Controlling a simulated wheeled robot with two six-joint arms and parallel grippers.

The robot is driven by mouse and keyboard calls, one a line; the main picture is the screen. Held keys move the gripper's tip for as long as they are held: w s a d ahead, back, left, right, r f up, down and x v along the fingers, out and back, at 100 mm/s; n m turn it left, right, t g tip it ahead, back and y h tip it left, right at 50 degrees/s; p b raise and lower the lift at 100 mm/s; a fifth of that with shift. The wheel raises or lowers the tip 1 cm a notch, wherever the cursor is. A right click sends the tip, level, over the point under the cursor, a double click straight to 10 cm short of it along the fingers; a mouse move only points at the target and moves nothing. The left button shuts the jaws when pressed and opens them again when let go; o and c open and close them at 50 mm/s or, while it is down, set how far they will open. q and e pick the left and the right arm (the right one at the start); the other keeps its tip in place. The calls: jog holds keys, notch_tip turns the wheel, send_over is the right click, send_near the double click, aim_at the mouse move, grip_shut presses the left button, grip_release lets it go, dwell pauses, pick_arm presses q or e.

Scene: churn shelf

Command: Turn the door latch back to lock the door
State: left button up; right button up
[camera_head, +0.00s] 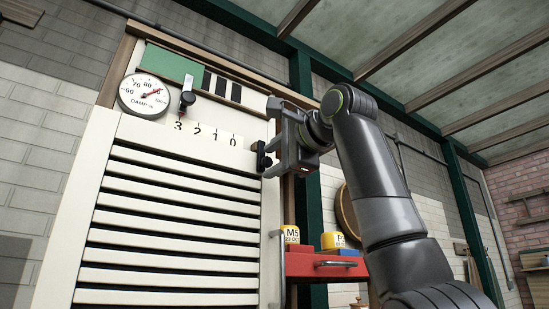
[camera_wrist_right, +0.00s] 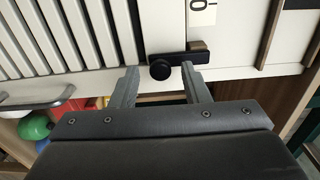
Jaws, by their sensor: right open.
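The white slatted door (camera_head: 93,165) fills the left of the head view and looks shut. Its black latch (camera_head: 263,158) sits at the upper right edge, partly hidden by my right gripper (camera_head: 271,141). In the right wrist view, the latch bar (camera_wrist_right: 184,59) lies across the door edge with a round knob (camera_wrist_right: 160,70) at its left end. My right gripper's open fingers stand on either side of the knob, with gaps showing. I cannot tell how deep the fingertips reach around it. My left gripper is in neither view.
Above the slats are a round damp dial (camera_head: 145,95), a black slider (camera_head: 187,96) and a number scale (camera_head: 205,133). A grey door handle (camera_head: 280,268) is on the right edge. A red drawer unit (camera_head: 305,263) with yellow-topped tins stands beside the door, below my right arm.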

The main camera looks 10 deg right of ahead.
jog(key=shift+s+d+b, duration=0.2)
jog(key=shift+s+b, duration=0.1)
jog(key=shift+s, duration=0.15)
jog(key=b+v, duration=0.5)
jog(key=v, duration=1.1)
jog(key=shift+s+b, duration=0.25)
jog(key=shift+b, duration=0.15)
